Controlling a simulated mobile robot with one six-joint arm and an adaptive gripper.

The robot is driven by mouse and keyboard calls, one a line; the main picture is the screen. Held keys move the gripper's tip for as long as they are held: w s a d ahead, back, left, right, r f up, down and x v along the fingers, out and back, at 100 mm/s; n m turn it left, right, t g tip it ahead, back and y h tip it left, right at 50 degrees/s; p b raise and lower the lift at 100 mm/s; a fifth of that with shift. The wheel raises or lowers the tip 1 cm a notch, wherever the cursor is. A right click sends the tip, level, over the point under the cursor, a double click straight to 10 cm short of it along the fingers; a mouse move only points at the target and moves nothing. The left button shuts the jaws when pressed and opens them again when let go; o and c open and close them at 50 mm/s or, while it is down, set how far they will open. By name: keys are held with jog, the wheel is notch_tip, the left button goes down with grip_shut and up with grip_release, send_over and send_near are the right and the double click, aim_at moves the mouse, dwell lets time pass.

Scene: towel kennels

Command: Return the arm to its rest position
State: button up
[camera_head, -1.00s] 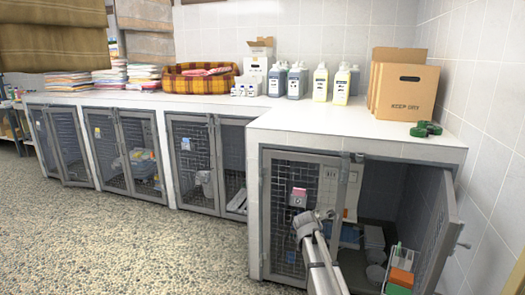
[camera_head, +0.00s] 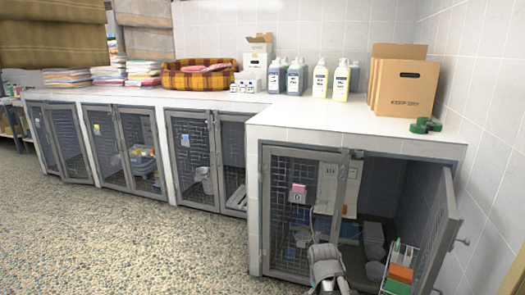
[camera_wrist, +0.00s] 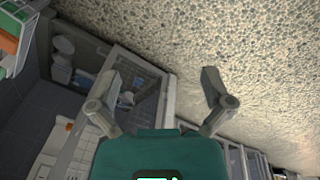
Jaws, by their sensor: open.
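My arm (camera_head: 327,268) shows at the bottom of the head view, in front of the lower right kennel. My gripper (camera_wrist: 160,95) shows in the wrist view with its two fingers spread wide apart and nothing between them. Behind the fingers lie the pebbled floor and the edge of a kennel. The fingertips cannot be made out in the head view.
The right kennel's door (camera_head: 438,235) stands open, with a rack of boxes (camera_head: 398,275) inside it. The white counter (camera_head: 340,122) carries bottles, a cardboard box (camera_head: 408,90) and a plaid pet bed (camera_head: 185,80). The pebbled floor (camera_head: 130,235) at left is clear.

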jog(key=s+a+m+g+y, duration=0.1)
jog(key=s+m+g, duration=0.1)
jog(key=s+m, duration=0.35)
notch_tip(320, 180, up, 28)
jog(key=s+n+p, duration=0.1)
jog(key=p, duration=2.7)
jog(key=shift+s, duration=0.15)
